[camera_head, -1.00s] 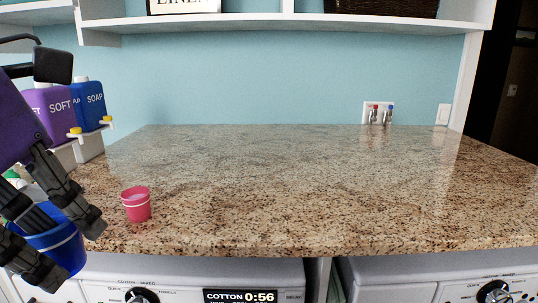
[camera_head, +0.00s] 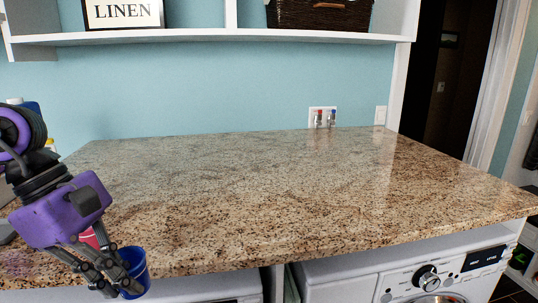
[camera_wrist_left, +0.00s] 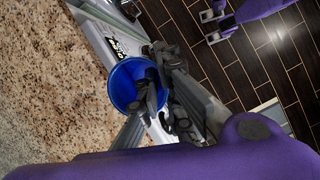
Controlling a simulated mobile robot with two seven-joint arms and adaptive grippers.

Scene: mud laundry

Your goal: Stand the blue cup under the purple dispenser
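The blue cup (camera_head: 135,268) is held by my left gripper (camera_head: 118,274) at the counter's front edge, low in the head view. In the left wrist view I look into the open mouth of the blue cup (camera_wrist_left: 124,84); dark fingers of my left gripper (camera_wrist_left: 162,92) clasp its wall, one reaching over the rim. The purple dispenser cannot be made out now; my left arm covers that corner. A bit of the blue soap dispenser (camera_head: 34,107) shows behind the arm. My right gripper (camera_wrist_left: 213,26) seems to show, apart-fingered and empty, over the floor.
A pink cup (camera_head: 89,238) stands on the granite counter (camera_head: 240,190), partly hidden behind my left gripper. The counter's middle and right are clear. Washing machines (camera_head: 400,280) stand below its front edge.

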